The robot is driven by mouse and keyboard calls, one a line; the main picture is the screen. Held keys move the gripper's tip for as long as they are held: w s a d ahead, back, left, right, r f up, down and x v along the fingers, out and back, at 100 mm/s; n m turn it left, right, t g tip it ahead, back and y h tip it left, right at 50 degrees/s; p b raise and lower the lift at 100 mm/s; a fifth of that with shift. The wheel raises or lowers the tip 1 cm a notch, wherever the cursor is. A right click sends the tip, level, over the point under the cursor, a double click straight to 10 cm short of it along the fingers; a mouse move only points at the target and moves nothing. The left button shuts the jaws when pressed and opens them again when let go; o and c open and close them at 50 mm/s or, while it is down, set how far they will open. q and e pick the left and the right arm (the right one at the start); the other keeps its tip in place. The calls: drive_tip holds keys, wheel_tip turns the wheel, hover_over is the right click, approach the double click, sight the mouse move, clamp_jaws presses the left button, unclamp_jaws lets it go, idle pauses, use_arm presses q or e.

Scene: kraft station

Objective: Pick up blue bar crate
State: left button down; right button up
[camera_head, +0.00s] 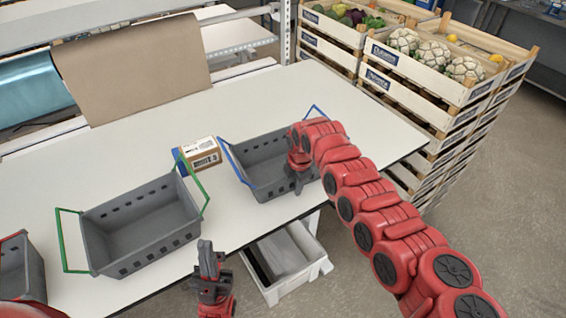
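The blue bar crate (262,150) is a grey slotted basket with two blue handles. It stands on the white table right of centre, one handle on its left and one at its far right. My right gripper (298,188) points down at the crate's front right part, over or at the front rim. My arm hides part of the crate, and I cannot tell whether the fingers touch it or are open. My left gripper (207,250) points up in front of the table's front edge, away from the crate. Its finger gap is not clear.
A green-handled grey crate (140,228) stands left, and a red-rimmed one (20,268) at the far left. A small cardboard box (201,154) sits beside the blue bar crate. Stacked vegetable crates (425,85) stand right. A white bin (287,262) is below the table.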

drive_tip(key=shift+f, duration=0.1)
clamp_jaws()
idle(1.3)
